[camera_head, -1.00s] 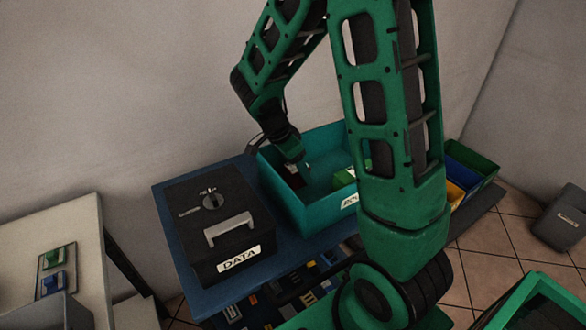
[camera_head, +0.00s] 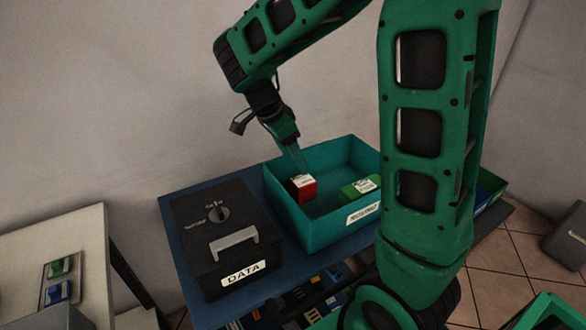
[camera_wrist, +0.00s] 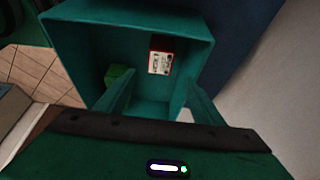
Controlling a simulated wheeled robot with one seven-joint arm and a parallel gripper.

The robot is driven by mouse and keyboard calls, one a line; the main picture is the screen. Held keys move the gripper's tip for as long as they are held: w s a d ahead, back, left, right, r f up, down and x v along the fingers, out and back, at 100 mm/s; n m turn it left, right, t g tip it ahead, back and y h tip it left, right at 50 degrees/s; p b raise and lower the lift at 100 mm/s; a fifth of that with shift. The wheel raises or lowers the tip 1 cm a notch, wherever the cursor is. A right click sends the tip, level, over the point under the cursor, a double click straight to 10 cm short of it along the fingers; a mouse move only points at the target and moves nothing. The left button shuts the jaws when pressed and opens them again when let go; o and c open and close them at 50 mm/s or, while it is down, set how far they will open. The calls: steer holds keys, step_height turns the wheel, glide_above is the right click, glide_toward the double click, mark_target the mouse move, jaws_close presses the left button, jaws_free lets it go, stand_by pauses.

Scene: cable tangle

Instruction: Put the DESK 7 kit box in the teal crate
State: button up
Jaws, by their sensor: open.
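The teal crate (camera_head: 322,232) stands on the blue table with its open top up. A red box (camera_head: 302,190) with a white label lies inside at the crate's left end; its print is too small to read here. It also shows in the wrist view (camera_wrist: 160,62), on the crate floor near the far wall. My gripper (camera_head: 297,162) is open and empty above the crate, pointing down over the red box. In the wrist view its two fingers (camera_wrist: 160,103) are spread apart, and the red box lies clear beyond them.
A green box (camera_head: 356,190) with a white label also lies in the crate. A black DATA box (camera_head: 222,240) with a handle stands left of the crate. A light table (camera_head: 50,235) with green and blue switches is at far left. My arm hides the crate's right end.

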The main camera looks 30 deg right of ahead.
steer(key=s+d+r+n+y, duration=0.1)
steer(key=s+d+r+n, duration=0.2)
steer(key=s, duration=0.4)
steer(key=s+d+r+n+y, duration=0.1)
steer(key=s+d+n, duration=0.1)
steer(key=s+d, duration=0.4)
steer(key=s+a+f+n+y, duration=0.2)
steer(key=s+n, duration=0.4)
steer(key=s, duration=0.6)
steer(key=shift+s+n+y, duration=0.3)
steer(key=shift+s, duration=0.1)
steer(key=shift+f, duration=0.1)
